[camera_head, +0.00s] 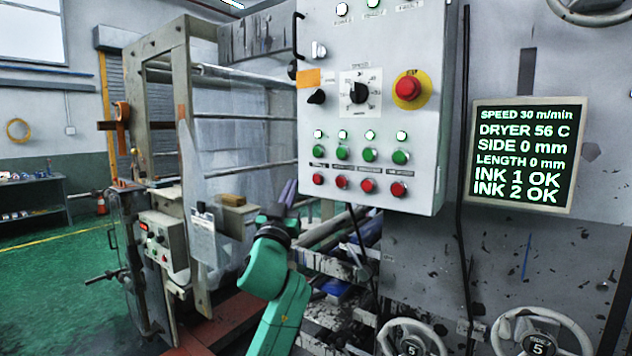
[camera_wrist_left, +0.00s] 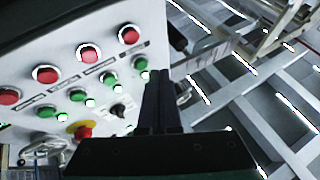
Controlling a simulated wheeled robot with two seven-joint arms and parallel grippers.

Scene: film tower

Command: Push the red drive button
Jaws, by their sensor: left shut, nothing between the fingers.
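A row of red buttons (camera_head: 367,185) sits along the bottom of the grey control panel (camera_head: 425,150), under a row of green ones. The labels between the rows are too small to read, so I cannot tell which red one is the drive button. The leftmost red button (camera_head: 318,179) shows in the left wrist view (camera_wrist_left: 129,35) just beyond the fingertips, to their left. My left gripper (camera_head: 288,190) is shut and empty, pointing up just left of the panel's lower left edge. Its dark fingers (camera_wrist_left: 158,80) show together in the wrist view. My right gripper is not in view.
A large red mushroom button on a yellow disc (camera_head: 425,92) and a black rotary knob (camera_head: 359,92) sit higher on the panel. A lit screen (camera_head: 528,150) hangs to the right. Handwheels (camera_head: 412,340) stand below. Machine frames and rollers (camera_head: 245,115) stand behind, left of the panel.

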